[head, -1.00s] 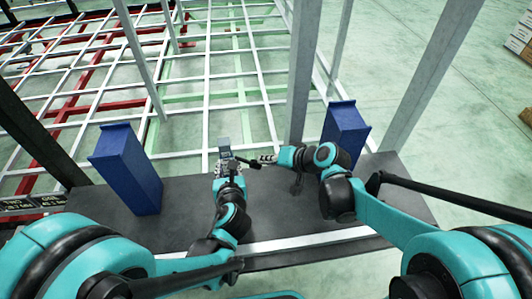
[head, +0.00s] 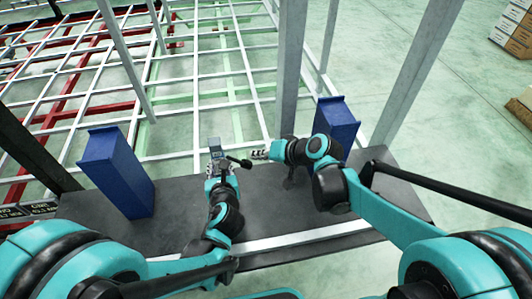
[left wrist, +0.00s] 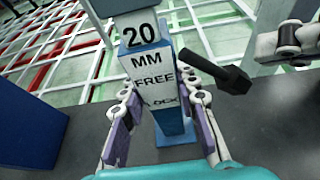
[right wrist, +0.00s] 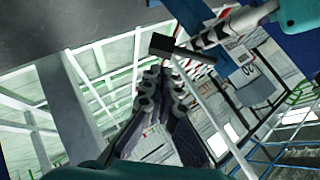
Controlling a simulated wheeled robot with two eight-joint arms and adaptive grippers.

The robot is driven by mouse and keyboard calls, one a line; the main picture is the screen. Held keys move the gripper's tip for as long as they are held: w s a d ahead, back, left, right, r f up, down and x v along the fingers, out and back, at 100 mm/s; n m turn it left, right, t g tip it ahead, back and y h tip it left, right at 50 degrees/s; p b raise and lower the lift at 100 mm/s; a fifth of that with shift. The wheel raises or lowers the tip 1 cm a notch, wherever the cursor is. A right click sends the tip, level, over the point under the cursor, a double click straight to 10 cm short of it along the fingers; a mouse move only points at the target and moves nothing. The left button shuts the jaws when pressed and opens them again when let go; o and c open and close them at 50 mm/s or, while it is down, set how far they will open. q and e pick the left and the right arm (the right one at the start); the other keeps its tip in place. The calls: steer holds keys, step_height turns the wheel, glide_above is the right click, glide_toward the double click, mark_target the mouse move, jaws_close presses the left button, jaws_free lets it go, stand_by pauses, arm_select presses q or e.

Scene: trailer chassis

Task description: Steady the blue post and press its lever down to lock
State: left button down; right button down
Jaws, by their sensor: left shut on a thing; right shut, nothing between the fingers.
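The blue post (left wrist: 170,122) stands upright on the dark deck, with a grey-white label reading "20 MM FREE" (left wrist: 152,75); in the head view its grey top (head: 215,147) shows. Its black lever (left wrist: 215,70) sticks out to the right, roughly level, and also shows in the head view (head: 238,162) and right wrist view (right wrist: 182,48). My left gripper (head: 214,166) is shut on the post, one finger on each side. My right gripper (head: 258,154) is shut and empty, close to the lever's free end. Whether it touches the lever is unclear.
Blue boxes stand on the deck (head: 185,192) at left (head: 118,172) and right (head: 338,122). Grey uprights (head: 291,65) rise behind it, and a white beam grid (head: 205,85) lies beyond. Cartons (head: 513,35) sit far right.

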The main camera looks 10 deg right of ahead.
steer(key=w+d+v, duration=0.1)
steer(key=w+v, duration=0.1)
steer(key=v, duration=1)
steer(key=shift+s+d+r, duration=0.15)
steer(key=shift+d+r, duration=0.2)
steer(key=shift+d, duration=0.1)
arm_select(q)
steer(key=c, duration=0.9)
jaws_free()
steer(key=shift+p+v, duration=1.35)
steer(key=shift+v, duration=2.7)
steer(key=o, duration=0.6)
arm_select(e)
steer(key=shift+r, duration=1.3)
